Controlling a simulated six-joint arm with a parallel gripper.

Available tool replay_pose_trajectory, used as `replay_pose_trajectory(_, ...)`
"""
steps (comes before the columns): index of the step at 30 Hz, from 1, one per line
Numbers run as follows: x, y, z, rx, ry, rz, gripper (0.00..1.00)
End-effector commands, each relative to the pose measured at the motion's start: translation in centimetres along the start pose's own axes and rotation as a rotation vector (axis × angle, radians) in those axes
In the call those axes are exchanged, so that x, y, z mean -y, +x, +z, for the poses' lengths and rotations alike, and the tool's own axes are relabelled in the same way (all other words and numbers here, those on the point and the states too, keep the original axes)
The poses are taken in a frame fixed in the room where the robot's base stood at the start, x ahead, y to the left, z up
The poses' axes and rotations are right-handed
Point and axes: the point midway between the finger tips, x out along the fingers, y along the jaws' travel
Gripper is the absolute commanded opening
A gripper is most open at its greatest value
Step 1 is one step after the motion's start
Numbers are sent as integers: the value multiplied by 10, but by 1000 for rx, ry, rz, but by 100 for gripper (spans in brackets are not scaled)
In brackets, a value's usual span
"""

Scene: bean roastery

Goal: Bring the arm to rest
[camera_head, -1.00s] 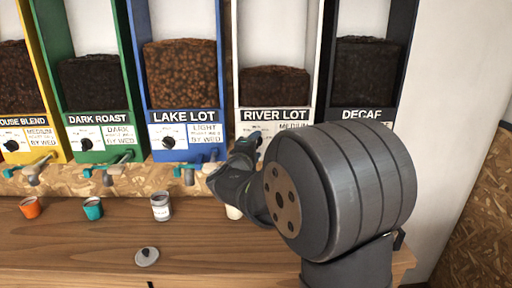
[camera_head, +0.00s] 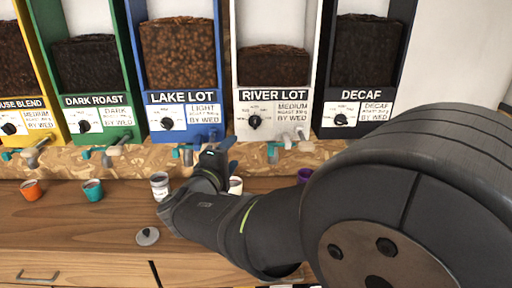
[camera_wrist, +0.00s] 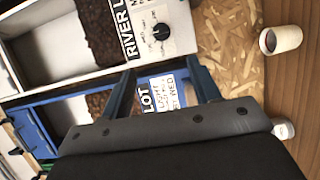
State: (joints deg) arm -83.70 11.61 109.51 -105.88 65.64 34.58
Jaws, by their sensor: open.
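My gripper (camera_head: 222,160) is in front of the counter's back edge, between the Lake Lot bin (camera_head: 182,70) and the River Lot bin (camera_head: 273,80). Much of it is hidden behind my own wrist in the head view. In the wrist view, my gripper (camera_wrist: 160,78) has its two fingers spread, with nothing between them. The Lake Lot label (camera_wrist: 160,95) shows beyond the gap. My arm fills the lower right of the head view.
On the wooden counter (camera_head: 60,235) stand an orange cup (camera_head: 30,190), a teal cup (camera_head: 93,190), a labelled grey cup (camera_head: 160,186), a white cup (camera_head: 236,186) and a purple cup (camera_head: 304,175). The front-left counter is clear.

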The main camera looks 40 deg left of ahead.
Motion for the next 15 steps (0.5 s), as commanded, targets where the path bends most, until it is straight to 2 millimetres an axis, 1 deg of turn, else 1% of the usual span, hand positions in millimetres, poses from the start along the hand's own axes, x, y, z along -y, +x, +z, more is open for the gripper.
replay_pose_trajectory(10,0,1,0,1,0,0,56)
replay_pose_trajectory(13,0,6,0,2,-1,0,56)
replay_pose_trajectory(15,0,13,0,3,-1,-1,56)
